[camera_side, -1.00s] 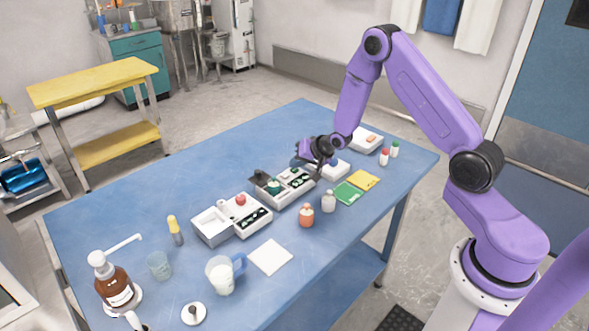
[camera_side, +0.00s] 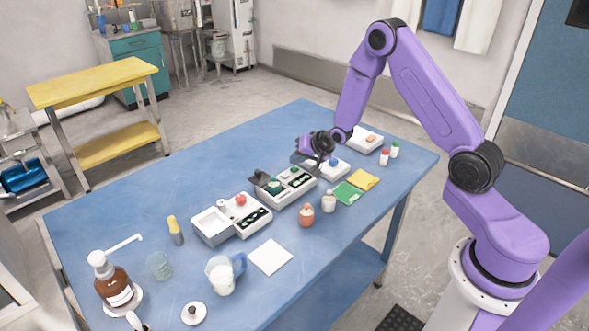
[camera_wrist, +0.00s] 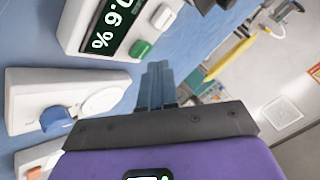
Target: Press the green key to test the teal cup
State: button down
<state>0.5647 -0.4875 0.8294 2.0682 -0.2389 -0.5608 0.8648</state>
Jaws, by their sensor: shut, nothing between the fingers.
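The grey-white meter (camera_side: 300,187) stands mid-table with a dark raised lid (camera_side: 260,177) at its left end. A small teal round thing (camera_side: 273,187), which looks like the teal cup, sits by the lid. The green key (camera_wrist: 143,49) shows in the wrist view on the meter's face, beside a white key and a lit display with digits and a percent sign. My gripper (camera_side: 319,166) is above the right end of the meter. In the wrist view its fingers (camera_wrist: 156,85) are shut and empty, apart from the green key in the picture.
A white device with a blue knob (camera_wrist: 56,118) stands close to my gripper. Another white unit with a red knob (camera_side: 240,199) stands left of the meter. Orange (camera_side: 306,215) and pale (camera_side: 328,203) containers and green (camera_side: 347,193) and yellow (camera_side: 363,180) pads lie in front.

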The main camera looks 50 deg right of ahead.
aim_at(297, 170)
jog(key=shift+r, duration=2.45)
jog(key=shift+a, duration=0.1)
jog(key=s+a+r+n+g+y, duration=0.1)
jog(key=s+a+r+n+g, duration=0.1)
jog(key=s+a+r+n, duration=0.45)
jog(key=s+a+r+n+g, duration=0.1)
jog(key=s+a+n+g, duration=0.2)
jog(key=s+a, duration=0.65)
jog(key=s+d+r+n+g, duration=0.1)
jog(key=s+n, duration=0.4)
jog(key=s, duration=0.7)
jog(key=s+d+r+n+g+h, duration=0.1)
jog(key=s+r+n+g, duration=0.2)
jog(key=s, duration=1)
jog(key=n, duration=0.3)
jog(key=shift+s+d+r+h, duration=0.15)
jog(key=shift+s+d+h, duration=0.05)
jog(key=shift+d+h, duration=0.1)
